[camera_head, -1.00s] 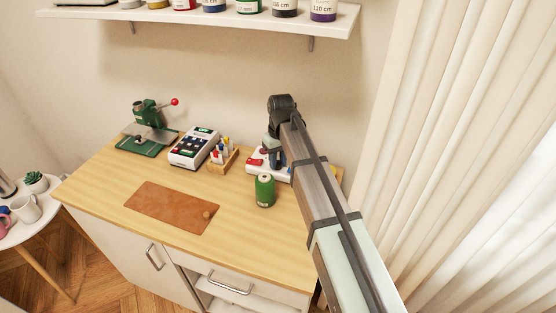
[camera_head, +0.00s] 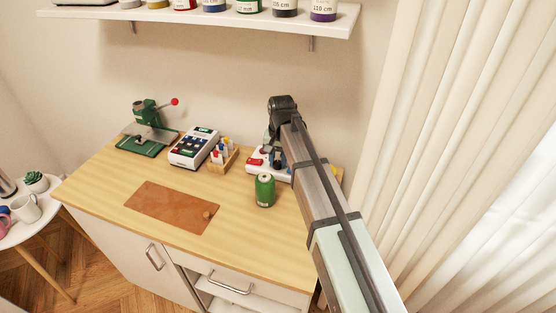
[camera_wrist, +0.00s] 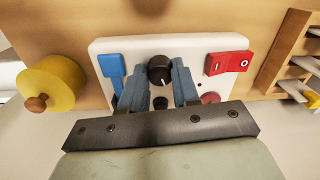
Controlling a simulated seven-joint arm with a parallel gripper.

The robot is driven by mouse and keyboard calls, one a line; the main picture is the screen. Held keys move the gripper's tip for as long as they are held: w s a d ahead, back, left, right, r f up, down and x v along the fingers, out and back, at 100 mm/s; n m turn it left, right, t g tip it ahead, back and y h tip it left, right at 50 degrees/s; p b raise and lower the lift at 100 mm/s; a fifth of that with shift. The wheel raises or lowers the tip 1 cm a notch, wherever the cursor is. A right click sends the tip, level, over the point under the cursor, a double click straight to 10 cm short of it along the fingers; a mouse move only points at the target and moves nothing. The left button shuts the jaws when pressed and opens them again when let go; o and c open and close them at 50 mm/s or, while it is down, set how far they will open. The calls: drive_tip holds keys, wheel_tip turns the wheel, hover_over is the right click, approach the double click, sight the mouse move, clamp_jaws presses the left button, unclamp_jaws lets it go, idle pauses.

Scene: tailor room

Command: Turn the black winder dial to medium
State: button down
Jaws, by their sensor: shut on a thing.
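The winder is a white panel (camera_wrist: 110,45) in the wrist view, partly hidden behind my arm in the head view, where its white front (camera_head: 257,172) shows. The black winder dial (camera_wrist: 159,70) is round with a white pointer mark, which points down in the wrist picture, slightly right. My gripper (camera_wrist: 160,73) has its two blue-grey fingers on either side of the dial and is shut on it. A second dark round part (camera_wrist: 161,103) shows lower between the fingers. The dial's level markings cannot be read.
The panel also carries a blue lever (camera_wrist: 112,66) and a red rocker switch (camera_wrist: 227,63). A yellow spool (camera_wrist: 52,84) stands beside it.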

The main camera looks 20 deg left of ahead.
sight(279, 163)
drive_tip(key=shift+m, duration=1.6)
drive_tip(key=c, duration=0.8)
unclamp_jaws()
drive_tip(key=shift+r, duration=0.15)
drive_tip(key=r, duration=1.3)
drive_tip(key=shift+s+d+r, duration=0.1)
drive_tip(key=shift+d+r, duration=0.2)
drive_tip(key=shift+d, duration=0.05)
drive_tip(key=shift+f, duration=0.1)
